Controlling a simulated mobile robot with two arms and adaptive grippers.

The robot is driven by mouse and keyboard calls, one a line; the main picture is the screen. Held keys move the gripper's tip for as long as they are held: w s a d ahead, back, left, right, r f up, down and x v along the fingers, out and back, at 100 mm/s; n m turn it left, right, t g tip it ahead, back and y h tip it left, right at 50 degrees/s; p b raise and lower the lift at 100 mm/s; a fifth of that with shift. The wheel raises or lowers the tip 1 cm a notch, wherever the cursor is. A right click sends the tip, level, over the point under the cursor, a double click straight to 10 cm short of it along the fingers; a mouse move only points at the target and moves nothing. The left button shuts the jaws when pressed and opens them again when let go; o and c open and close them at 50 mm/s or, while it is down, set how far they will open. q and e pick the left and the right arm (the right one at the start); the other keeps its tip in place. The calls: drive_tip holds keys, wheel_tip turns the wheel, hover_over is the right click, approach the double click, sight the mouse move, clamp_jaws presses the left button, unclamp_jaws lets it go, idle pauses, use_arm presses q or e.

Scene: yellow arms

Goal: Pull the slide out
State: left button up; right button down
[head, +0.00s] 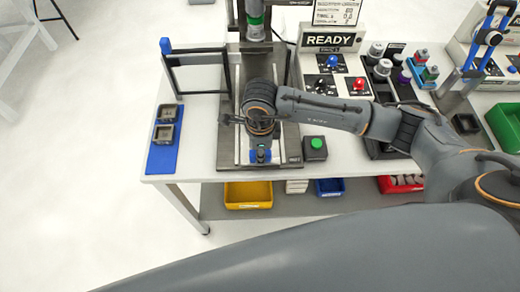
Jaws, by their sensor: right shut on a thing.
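The slide (289,150) is a grey metal plate on the bed of the press station, in the middle of the head view, below the press column (255,22). My right gripper (260,156) reaches down over the front of the slide, with blue at its tips. It is shut on the slide's handle, which is mostly hidden by the gripper and wrist. My right wrist also covers the middle of the slide, so I cannot tell what lies there. My left gripper is out of view.
A black-framed guard (197,72) stands left of the press. A blue mat (160,157) holds two small dark trays. A green button box (315,148) sits close to the slide's right. A READY sign (331,39) stands behind. Bins, one yellow (248,194), sit on the lower shelf.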

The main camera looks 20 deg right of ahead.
drive_tip(key=c, duration=1.2)
unclamp_jaws()
drive_tip(key=shift+s, duration=0.3)
drive_tip(key=shift+o, duration=0.2)
drive_tip(key=shift+w+r, duration=0.15)
drive_tip(key=shift+r, duration=0.1)
wheel_tip(320, 180, up, 12)
drive_tip(key=shift+f, duration=0.25)
